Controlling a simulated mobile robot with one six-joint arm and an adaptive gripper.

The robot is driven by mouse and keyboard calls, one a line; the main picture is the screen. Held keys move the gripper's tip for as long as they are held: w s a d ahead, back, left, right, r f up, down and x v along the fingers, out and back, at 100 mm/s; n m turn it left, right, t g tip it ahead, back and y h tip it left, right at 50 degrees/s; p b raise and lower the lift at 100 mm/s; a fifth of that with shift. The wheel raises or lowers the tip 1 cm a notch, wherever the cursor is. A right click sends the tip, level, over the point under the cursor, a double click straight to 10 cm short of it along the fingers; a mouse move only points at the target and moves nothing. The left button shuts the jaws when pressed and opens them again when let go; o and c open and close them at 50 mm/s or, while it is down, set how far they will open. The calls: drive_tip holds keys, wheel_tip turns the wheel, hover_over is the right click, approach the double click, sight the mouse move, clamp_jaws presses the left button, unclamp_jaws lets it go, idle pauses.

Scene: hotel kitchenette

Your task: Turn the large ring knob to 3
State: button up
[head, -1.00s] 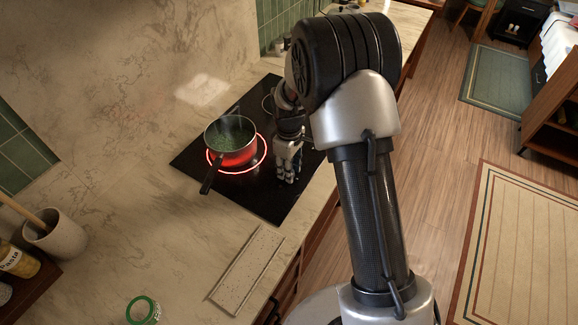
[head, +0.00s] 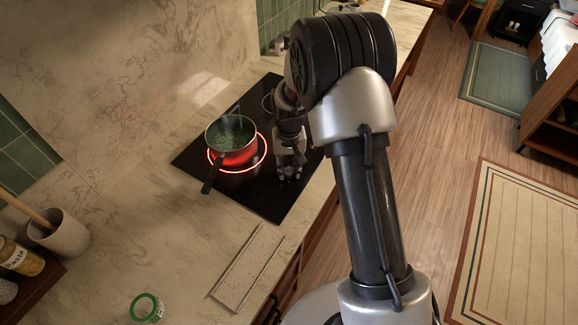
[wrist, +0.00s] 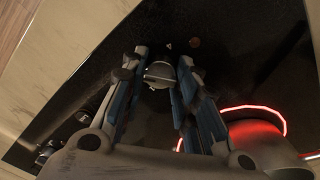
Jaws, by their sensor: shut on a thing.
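The large ring knob (wrist: 160,72) is a small grey metallic knob on the front part of the black cooktop (head: 262,202). In the wrist view it sits between my fingertips, and my gripper (wrist: 158,76) is shut on it. In the head view my gripper (head: 287,174) points down at the cooktop's front edge and hides the knob. Small pale marks show on the glass beyond the knob, too small to read. The large ring (head: 265,160) glows red, and it also shows in the wrist view (wrist: 281,119).
Another knob-like metal part (wrist: 45,153) shows at lower left in the wrist view. A pale rectangular tray (head: 246,268) lies on the counter.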

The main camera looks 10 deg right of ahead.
sight(289, 168)
drive_tip(key=m, duration=0.7)
idle(0.6)
drive_tip(key=o, duration=1.1)
wheel_tip(289, 168, up, 12)
idle(0.5)
